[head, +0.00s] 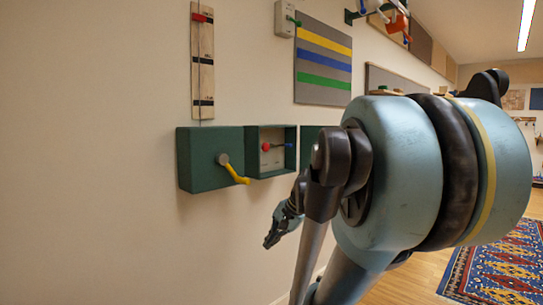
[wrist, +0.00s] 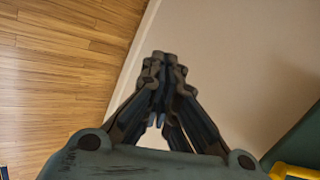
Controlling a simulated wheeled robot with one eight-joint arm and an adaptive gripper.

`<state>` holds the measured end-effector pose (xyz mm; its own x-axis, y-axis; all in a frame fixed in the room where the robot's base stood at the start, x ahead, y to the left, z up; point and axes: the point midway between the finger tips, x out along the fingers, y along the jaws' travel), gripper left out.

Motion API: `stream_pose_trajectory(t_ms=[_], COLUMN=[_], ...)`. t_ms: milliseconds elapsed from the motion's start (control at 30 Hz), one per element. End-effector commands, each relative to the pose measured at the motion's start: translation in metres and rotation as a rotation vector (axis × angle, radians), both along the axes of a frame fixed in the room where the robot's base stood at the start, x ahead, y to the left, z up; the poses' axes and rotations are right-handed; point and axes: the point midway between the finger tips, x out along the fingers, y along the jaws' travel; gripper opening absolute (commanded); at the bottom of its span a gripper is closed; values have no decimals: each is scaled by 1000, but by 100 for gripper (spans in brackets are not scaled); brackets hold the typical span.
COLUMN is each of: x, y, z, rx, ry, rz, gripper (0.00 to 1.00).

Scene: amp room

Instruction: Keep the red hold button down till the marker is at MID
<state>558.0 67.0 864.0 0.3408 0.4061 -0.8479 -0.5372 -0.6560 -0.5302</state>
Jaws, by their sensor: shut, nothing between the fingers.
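The red hold button (head: 266,147) is a small red disc inside an open-fronted green box (head: 250,172) on the wall. The red marker (head: 201,17) is near the top of a vertical wooden strip (head: 206,84) with dark bands, above the boxes. The middle band is well below the marker. Any lettering on the strip is too small to read. My gripper (head: 273,236) is below and apart from the open box, in front of the wall, with nothing in it. In the wrist view my gripper (wrist: 163,60) has its fingers together over wall and floor.
A closed green box (head: 195,160) with a yellow lever (head: 236,171) adjoins the open box on the left. Another green box (head: 310,148) is partly hidden by my arm. Wall below the boxes is bare.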

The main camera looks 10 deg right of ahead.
Motion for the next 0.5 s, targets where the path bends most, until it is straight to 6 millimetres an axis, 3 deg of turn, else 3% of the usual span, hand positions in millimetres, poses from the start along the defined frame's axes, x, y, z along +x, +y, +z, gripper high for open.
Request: stream_pose_trajectory(t_ms=[33,267,500], x=[20,109,202], y=[1,1,-31], z=[14,79,147], rx=[72,453,878], ry=[7,61,158], rz=[-70,-391,-680], gripper=[0,0,0])
